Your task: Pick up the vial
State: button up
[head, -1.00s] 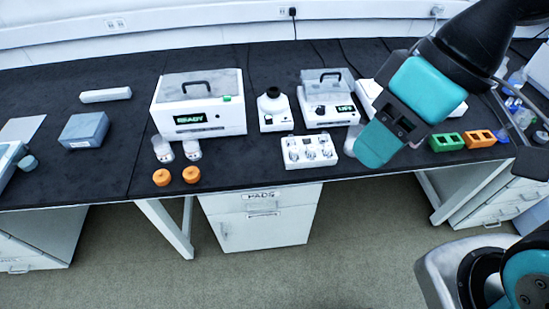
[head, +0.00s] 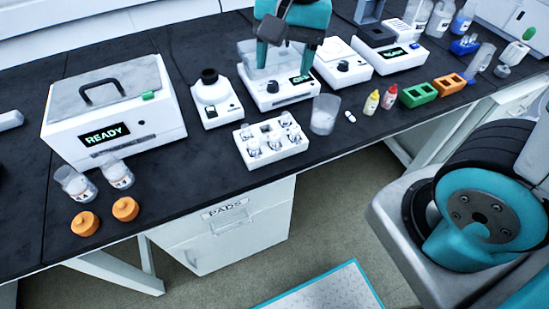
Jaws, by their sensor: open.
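Several small clear vials (head: 275,144) with pale tops stand in a white rack (head: 262,162) near the front edge of the bench. I cannot tell which one the task means. A tiny white piece (head: 350,116), perhaps a small vial or cap, lies on the bench right of the rack. My gripper (head: 284,64) points down with its two teal fingers apart and nothing visible between them. It is above or in front of the clear box of the white device with the OFF display (head: 292,88), beyond the rack. The arm above it is cut off by the top edge.
A large white READY box (head: 112,125) and a white device with a black top (head: 213,100) stand left. A clear beaker (head: 325,114) stands close right of the rack. Small yellow (head: 371,102) and red (head: 389,97) bottles stand farther right. Orange lids (head: 85,223) lie front left.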

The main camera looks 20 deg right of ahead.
jog(key=w+d+f+m+h+b, duration=0.1)
jog(key=w+f+m+b, duration=0.3)
jog(key=w+f+m, duration=0.4)
jog(key=n, duration=0.1)
send_over(275, 135)
jog(key=f, duration=1.1)
jog(key=shift+s+d+f+b, duration=0.1)
jog(key=shift+s+f+b, duration=0.1)
jog(key=shift+f+b, duration=0.2)
jog(key=shift+w+f, duration=0.2)
jog(key=shift+f, duration=2.75)
jog(key=c, duration=1)
jog(key=shift+r, duration=0.1)
